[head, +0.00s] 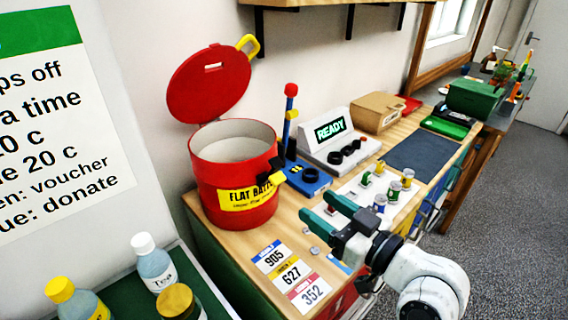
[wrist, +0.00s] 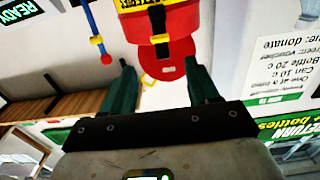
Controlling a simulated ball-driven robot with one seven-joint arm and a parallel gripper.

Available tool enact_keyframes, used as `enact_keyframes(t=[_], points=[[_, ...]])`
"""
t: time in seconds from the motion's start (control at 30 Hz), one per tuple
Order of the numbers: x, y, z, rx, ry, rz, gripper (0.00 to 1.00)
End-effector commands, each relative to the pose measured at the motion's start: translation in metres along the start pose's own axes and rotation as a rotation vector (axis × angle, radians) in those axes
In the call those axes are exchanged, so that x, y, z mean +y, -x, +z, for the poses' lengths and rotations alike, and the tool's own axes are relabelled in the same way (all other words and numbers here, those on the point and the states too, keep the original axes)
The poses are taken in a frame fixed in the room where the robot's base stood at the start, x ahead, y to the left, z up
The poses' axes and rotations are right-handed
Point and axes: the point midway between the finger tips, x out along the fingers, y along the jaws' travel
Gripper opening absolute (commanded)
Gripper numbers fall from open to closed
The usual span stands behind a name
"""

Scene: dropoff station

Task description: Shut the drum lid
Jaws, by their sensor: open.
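The red drum (head: 235,180) stands on the wooden counter at the left, with a yellow label on its front and a black latch at its right front. Its red lid (head: 205,88) stands open, tilted up behind the drum against the wall, with a yellow handle (head: 248,45) at its upper right. My gripper (head: 322,210) is open and empty, to the right of the drum and apart from it. The wrist view appears upside down; there the drum (wrist: 172,18) and lid (wrist: 168,68) show between and beyond my fingers.
A blue base with a red-topped post (head: 290,95) stands close right of the drum. Behind it is a READY display (head: 330,129). Bottles (head: 152,262) stand at the lower left.

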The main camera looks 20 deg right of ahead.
Motion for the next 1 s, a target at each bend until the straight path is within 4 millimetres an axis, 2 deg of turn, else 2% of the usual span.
enact_keyframes(t=[0.17, 0.5, 0.7, 1.0], points=[[-0.001, -0.012, -0.001, -0.004, 0.0, -0.003, 0.6], [0.0, -0.072, -0.002, -0.003, 0.0, -0.002, 0.6], [-0.001, -0.098, -0.001, -0.003, 0.0, -0.002, 0.6], [0.0, -0.108, 0.001, -0.002, 0.0, 0.0, 0.6]])
